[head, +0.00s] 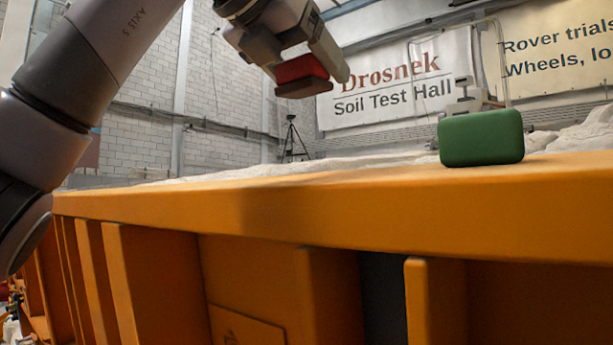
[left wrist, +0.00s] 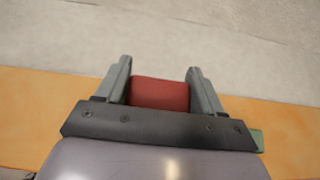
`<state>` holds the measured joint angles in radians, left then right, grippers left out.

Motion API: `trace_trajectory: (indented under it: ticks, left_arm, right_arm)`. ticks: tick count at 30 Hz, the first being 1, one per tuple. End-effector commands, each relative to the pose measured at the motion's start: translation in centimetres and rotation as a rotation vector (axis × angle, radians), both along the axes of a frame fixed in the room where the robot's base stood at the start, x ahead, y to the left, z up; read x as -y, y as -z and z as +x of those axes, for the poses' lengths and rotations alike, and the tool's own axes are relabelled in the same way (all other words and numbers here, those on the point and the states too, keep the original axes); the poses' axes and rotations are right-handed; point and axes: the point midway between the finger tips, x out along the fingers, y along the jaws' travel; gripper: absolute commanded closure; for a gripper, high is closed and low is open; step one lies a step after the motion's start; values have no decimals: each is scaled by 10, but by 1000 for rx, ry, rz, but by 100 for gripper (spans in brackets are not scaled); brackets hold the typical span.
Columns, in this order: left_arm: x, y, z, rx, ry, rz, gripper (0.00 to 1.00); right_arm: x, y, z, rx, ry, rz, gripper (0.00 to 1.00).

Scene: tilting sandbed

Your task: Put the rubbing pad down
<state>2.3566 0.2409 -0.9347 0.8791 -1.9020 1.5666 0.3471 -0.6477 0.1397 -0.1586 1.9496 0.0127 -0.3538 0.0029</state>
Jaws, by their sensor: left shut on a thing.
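The rubbing pad (head: 302,70) is a red block with a darker underside. My left gripper (head: 318,72) is shut on it and holds it up in the air, above the level of the orange rim in the head view. In the left wrist view the red pad (left wrist: 160,93) sits between the two grey fingers of my left gripper (left wrist: 160,88). Part of the pad is hidden behind the gripper body there. My right gripper is in neither view.
The orange sandbed wall (head: 330,195) has a flat top rim and upright ribs. A green box (head: 481,138) stands on the rim at the right. Pale sand (head: 590,132) lies behind the rim. The rim left of the green box is clear.

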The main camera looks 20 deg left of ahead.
Motion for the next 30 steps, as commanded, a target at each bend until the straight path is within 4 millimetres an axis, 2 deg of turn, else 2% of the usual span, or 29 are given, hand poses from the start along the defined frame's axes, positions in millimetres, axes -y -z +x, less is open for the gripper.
trace_trajectory:
  ticks: [7,15,26,30]
  left_arm:
    - [-1,9,1,-1,0,0,67]
    - [-1,41,1,-1,0,0,67]
    - [-1,63,1,-2,-1,-1,67]
    - [-1,79,1,-1,0,-1,67]
  right_arm:
    - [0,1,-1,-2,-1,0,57]
    - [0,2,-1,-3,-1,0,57]
    - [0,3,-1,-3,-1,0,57]
    - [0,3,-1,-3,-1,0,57]
